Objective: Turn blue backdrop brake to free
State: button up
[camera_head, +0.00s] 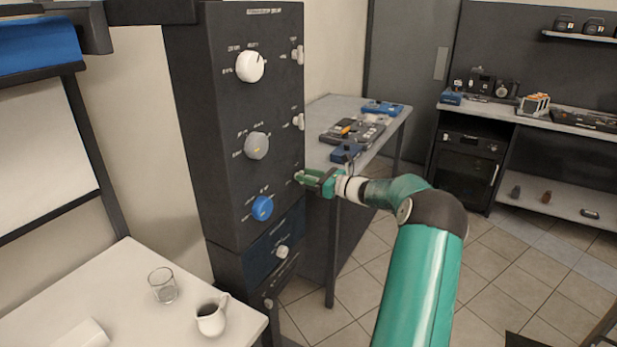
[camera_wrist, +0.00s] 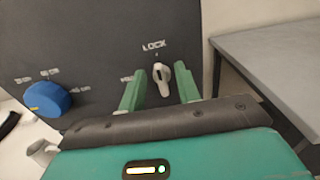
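A dark control column (camera_head: 230,140) stands in the middle of the head view, with three large dials: white, grey and blue. The blue dial (camera_head: 262,208) is lowest and also shows at the left of the wrist view (camera_wrist: 47,98). A small pale brake lever (camera_wrist: 162,77) sits to its right, roughly upright under the word "LOCK"; a second label at its left is partly hidden by a finger. My gripper (camera_head: 308,179) is at the column's right edge. Its green fingers (camera_wrist: 160,87) are open, one on each side of the lever; I cannot tell if they touch it.
A blue backdrop roll (camera_head: 40,45) hangs at the upper left. A white table (camera_head: 130,300) in front holds a glass (camera_head: 163,285) and a small pitcher (camera_head: 211,316). A grey bench (camera_head: 335,108) with devices stands behind the column. Floor at the right is mostly clear.

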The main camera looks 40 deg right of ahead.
jog(key=shift+c, duration=0.4)
grip_shut()
jog(key=shift+n, duration=0.4)
jog(key=n, duration=1.1)
jog(key=a+f+n, duration=0.1)
jog(key=n, duration=0.5)
jog(key=shift+s+f, duration=0.1)
jog(key=shift+s, duration=0.1)
